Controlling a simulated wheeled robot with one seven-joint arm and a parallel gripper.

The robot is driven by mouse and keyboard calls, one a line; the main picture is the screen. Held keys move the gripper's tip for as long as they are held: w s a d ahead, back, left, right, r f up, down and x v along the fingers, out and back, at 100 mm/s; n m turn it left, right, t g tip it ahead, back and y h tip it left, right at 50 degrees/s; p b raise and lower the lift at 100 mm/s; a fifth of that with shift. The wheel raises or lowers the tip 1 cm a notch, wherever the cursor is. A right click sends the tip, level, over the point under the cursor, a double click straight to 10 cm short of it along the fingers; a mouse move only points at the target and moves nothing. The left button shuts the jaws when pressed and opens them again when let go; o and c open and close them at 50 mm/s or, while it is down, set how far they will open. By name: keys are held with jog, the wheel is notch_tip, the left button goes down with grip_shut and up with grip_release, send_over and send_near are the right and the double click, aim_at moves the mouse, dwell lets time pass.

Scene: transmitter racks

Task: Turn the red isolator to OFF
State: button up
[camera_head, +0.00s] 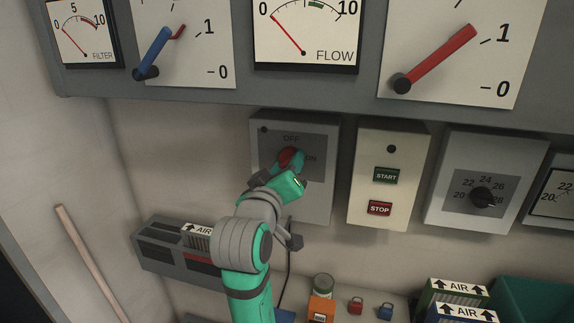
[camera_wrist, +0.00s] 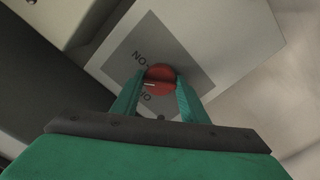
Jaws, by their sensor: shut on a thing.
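The red isolator knob (camera_head: 289,155) sits on a grey plate on a wall-mounted box (camera_head: 322,190), with OFF printed above it and ON to its right. My gripper (camera_head: 291,163) reaches it from below and is shut on it. In the wrist view, my two green fingers (camera_wrist: 159,90) grip the round red knob (camera_wrist: 160,76) from either side. A pale line on the knob's face points toward the side with the labels, between ON and OFF. The fingers partly hide the plate and lettering, so I cannot tell its exact setting.
A START/STOP box (camera_head: 392,150) and a dial box (camera_head: 470,222) are to the right. Above is a panel with gauges, a blue lever (camera_head: 152,52) and a red lever (camera_head: 438,57). Below are a grey tray (camera_head: 150,262), small padlocks (camera_head: 356,305) and AIR boxes (camera_head: 460,287).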

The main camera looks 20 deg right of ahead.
jog(key=n, duration=0.3)
jog(key=shift+a, duration=0.1)
jog(key=n, duration=0.7)
jog(key=shift+n, duration=0.4)
jog(key=o, duration=1)
jog(key=shift+d, duration=0.2)
jog(key=shift+a+r, duration=0.1)
